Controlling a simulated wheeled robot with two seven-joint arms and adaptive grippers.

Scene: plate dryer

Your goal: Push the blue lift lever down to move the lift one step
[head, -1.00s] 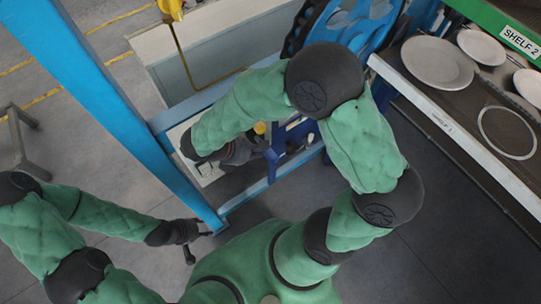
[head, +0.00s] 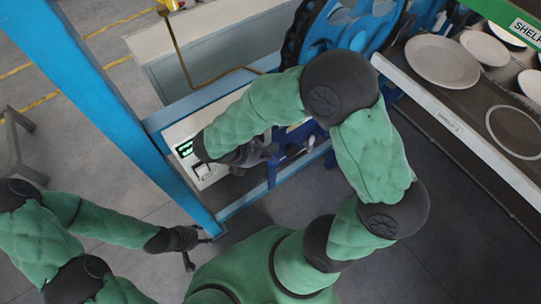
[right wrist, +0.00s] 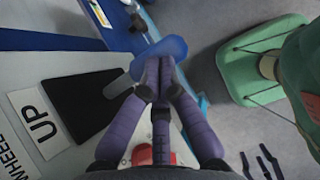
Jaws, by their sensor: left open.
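A blue piece, which looks like the lift lever (right wrist: 167,49), lies just past my right gripper's fingertips in the right wrist view. My right gripper (right wrist: 152,92) has its fingers together, pointing at this piece and overlapping its near edge. I cannot tell whether they touch. In the head view my right gripper (head: 268,150) is beside the white control panel (head: 203,171), at the blue frame, and the lever cannot be made out behind it. My left gripper (head: 197,246) is open and empty, low over the floor left of my base.
The panel carries an UP label (right wrist: 40,128) and a black plate (right wrist: 95,100) in the right wrist view. A blue post (head: 120,110) stands between my arms. A large blue wheel (head: 345,35) is behind my right arm. A shelf with plates (head: 442,61) is at right.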

